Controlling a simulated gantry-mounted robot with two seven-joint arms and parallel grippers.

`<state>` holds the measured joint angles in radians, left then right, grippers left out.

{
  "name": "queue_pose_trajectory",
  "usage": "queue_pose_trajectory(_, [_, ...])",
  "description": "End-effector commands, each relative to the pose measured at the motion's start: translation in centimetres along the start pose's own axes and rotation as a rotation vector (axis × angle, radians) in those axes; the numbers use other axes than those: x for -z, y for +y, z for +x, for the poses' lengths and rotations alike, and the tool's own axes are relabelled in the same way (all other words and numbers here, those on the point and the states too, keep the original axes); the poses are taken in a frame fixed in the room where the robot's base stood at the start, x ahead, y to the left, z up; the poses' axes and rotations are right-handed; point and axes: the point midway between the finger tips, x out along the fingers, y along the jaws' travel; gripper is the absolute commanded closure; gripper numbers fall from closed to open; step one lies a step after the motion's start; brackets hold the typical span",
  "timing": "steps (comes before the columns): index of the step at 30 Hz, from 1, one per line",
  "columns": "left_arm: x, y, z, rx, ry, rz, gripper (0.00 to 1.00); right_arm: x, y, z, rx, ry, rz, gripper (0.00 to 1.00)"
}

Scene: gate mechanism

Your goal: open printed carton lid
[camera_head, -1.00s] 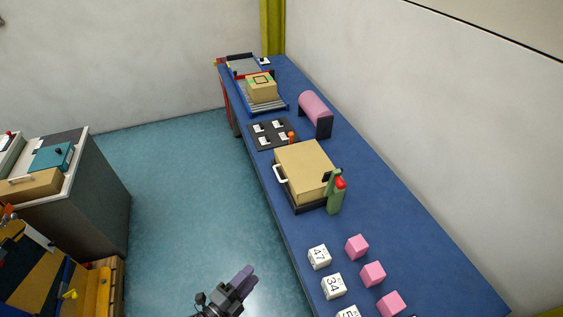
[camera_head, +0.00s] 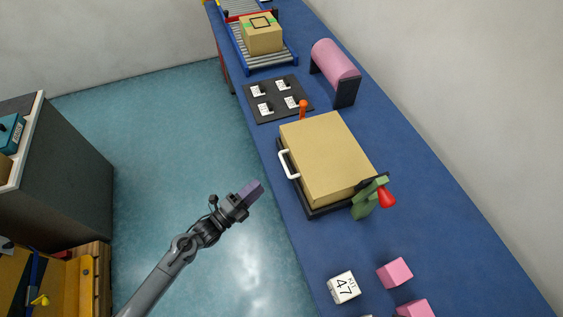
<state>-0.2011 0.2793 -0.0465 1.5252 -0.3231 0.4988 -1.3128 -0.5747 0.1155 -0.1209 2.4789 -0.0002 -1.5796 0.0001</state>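A tan carton (camera_head: 262,36) with a black square outline and green marks on its top stands on a roller conveyor (camera_head: 270,62) at the far end of the blue table. Its top looks closed. Nearer, a larger tan box-shaped cover (camera_head: 325,155) with a white handle (camera_head: 287,163) on its left side sits on a black base. My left gripper (camera_head: 252,190) is over the floor, left of the table edge and apart from both. It holds nothing that I can make out; its finger gap is too small to tell. My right gripper is out of view.
A black panel with white-labelled switches (camera_head: 275,99), an orange knob (camera_head: 303,108) and a pink roller (camera_head: 335,63) stand between the carton and cover. A green and red clamp (camera_head: 372,198) is at the cover's near right corner. White and pink cubes (camera_head: 395,272) lie nearer.

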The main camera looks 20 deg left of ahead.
Motion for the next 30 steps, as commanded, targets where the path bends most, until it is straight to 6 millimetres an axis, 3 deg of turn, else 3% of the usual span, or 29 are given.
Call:
queue_pose_trajectory(4, [-0.4,0.8,0.6,0.014,0.005,0.01,0.61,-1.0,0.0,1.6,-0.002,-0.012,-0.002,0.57])
queue_pose_trajectory(11, [-0.5,0.4,2.5,0.024,0.005,0.013,0.61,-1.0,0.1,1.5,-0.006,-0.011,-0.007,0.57])
queue_pose_trajectory(24, [-0.5,0.3,9.2,0.022,0.006,0.011,0.61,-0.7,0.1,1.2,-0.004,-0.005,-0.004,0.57])
queue_pose_trajectory(30, [-0.5,0.3,11.1,0.021,0.005,0.011,0.61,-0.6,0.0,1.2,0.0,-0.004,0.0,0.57])
